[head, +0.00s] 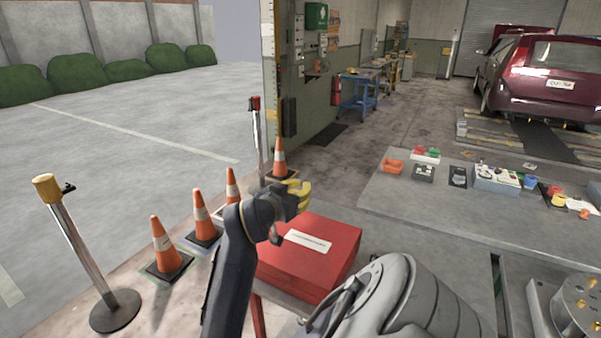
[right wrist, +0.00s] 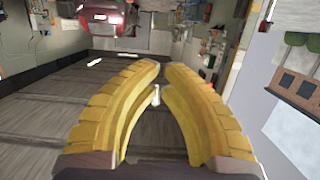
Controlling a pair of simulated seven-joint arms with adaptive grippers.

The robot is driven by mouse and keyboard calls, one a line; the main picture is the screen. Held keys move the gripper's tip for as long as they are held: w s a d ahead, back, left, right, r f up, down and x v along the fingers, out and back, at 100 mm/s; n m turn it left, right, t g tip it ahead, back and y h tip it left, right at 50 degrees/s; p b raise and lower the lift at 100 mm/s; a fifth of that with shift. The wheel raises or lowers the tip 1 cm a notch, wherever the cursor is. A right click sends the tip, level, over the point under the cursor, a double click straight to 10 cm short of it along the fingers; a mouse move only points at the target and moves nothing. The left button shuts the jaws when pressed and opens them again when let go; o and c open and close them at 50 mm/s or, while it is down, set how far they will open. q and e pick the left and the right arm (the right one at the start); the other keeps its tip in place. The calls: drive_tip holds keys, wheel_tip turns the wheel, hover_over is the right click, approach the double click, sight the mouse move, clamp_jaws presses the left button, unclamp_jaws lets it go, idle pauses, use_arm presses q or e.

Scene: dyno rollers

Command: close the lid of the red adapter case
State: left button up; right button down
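The red adapter case (head: 322,262) stands in the lower middle of the head view, with a white label (head: 307,241) on its top. Its lid looks down and flat; I see no opening into the case. My right gripper (head: 303,192), with yellow fingers, is just beyond the far left part of the case in the picture, above the lid's level. My right forearm hides the case's left edge. In the right wrist view its fingertips (right wrist: 163,66) nearly meet, with nothing held between them. My left gripper is not in view.
Several orange cones (head: 165,248) and a post (head: 75,235) stand to the left. A grey bench (head: 420,208) with small parts lies further right. A dark red car (head: 545,80) is at the back.

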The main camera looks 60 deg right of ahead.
wheel_tip(320, 180, up, 9)
idle(0.5)
